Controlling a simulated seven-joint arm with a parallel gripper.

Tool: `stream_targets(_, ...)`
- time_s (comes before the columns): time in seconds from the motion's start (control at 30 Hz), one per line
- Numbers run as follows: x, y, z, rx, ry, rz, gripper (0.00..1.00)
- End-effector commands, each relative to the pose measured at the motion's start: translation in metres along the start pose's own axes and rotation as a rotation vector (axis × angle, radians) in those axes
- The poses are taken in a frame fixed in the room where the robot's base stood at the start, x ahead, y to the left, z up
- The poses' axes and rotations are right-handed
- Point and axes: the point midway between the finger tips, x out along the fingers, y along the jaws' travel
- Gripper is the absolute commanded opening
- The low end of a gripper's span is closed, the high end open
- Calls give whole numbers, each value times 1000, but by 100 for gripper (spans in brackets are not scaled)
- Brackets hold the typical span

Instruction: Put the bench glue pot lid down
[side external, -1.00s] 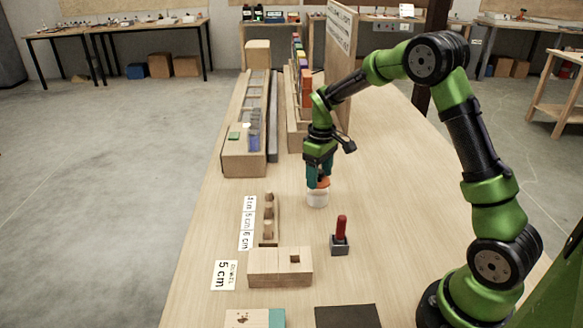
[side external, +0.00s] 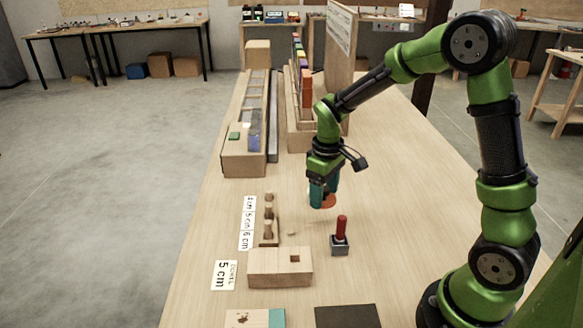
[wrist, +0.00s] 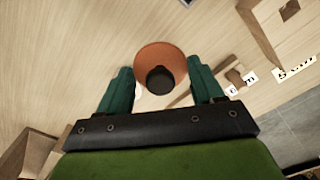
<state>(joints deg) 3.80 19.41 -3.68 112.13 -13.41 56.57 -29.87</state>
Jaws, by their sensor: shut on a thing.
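The lid is an orange disc with a dark knob; it shows in the wrist view (wrist: 160,57) between the two teal fingers of my gripper (wrist: 160,88). In the side external view the lid (side external: 328,202) shows low at the fingertips of my gripper (side external: 323,203). My gripper is shut on the lid and points down over the bench. I cannot tell the exact gap between lid and bench. The white pot is mostly hidden; a small white patch beside the knob in the wrist view may be part of it.
A red-handled tool in a grey block (side external: 340,242) stands in front of my gripper. A wooden block with a square hole (side external: 272,268) and a rack of dowels (side external: 268,222) are front left. Long wooden racks (side external: 243,157) stand behind left. The bench (side external: 400,200) is clear to the right.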

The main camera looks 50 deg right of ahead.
Motion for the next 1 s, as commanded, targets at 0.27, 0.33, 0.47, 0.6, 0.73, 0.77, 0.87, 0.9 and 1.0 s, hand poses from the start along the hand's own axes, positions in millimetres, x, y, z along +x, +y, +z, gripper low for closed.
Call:
stream_targets(0.27, 41, 0, 0, 0, -2, 0, 36)
stream_targets(0.33, 49, 0, 1, 0, -4, -1, 36)
stream_targets(0.47, 68, 0, 1, 0, -6, -1, 36)
stream_targets(0.6, 79, 0, 0, 0, -2, -1, 36)
stream_targets(0.73, 79, 0, 0, 0, 0, 0, 36)
stream_targets(0.77, 79, 0, 0, 0, 0, 0, 36)
stream_targets(0.87, 80, 0, 0, 0, -1, 0, 36)
stream_targets(0.9, 81, 0, 0, 0, -1, 0, 36)
stream_targets(1.0, 82, 0, 0, 0, -1, 0, 72)
